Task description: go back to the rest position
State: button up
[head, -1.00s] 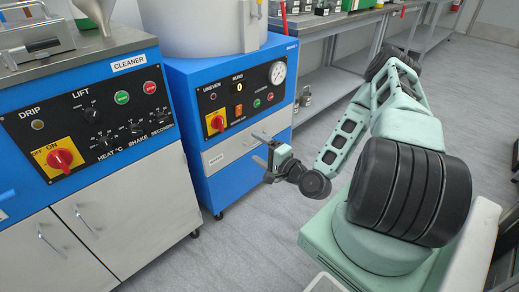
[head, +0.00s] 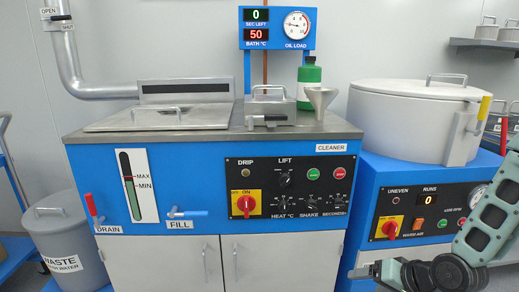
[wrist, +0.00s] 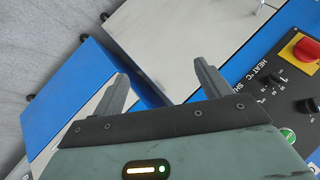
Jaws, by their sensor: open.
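My gripper (wrist: 165,95) is open in the wrist view, its two dark fingers spread apart with nothing between them. Past the fingers are the blue and metal fronts of the machines and the grey floor. In the head view my gripper (head: 366,271) shows at the lower right, in front of the blue machine with the round white drum (head: 405,120). My arm comes in from the right edge, and much of it lies outside that view.
The blue cleaner machine (head: 190,249) stands at the centre, with a green bottle (head: 309,85) and a funnel (head: 320,98) on top. A grey waste bin (head: 66,245) stands at the left. A red drain lever (head: 91,206) and blue fill lever (head: 190,213) stick out in front.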

jog(key=s+a+r+n+g+h, duration=0.25)
jog(key=s+a+r+n, duration=0.25)
jog(key=s+a+r, duration=0.5)
jog(key=s+a+r+n+g+h, duration=0.2)
jog(key=s+a+r+n+g, duration=0.35)
jog(key=s, duration=0.75)
notch_tip(320, 180, up, 26)
jog(key=d+t+p, duration=0.1)
jog(key=p, duration=2.3)
jog(key=shift+s+d+r+p, duration=0.25)
jog(key=shift+d+p, duration=0.05)
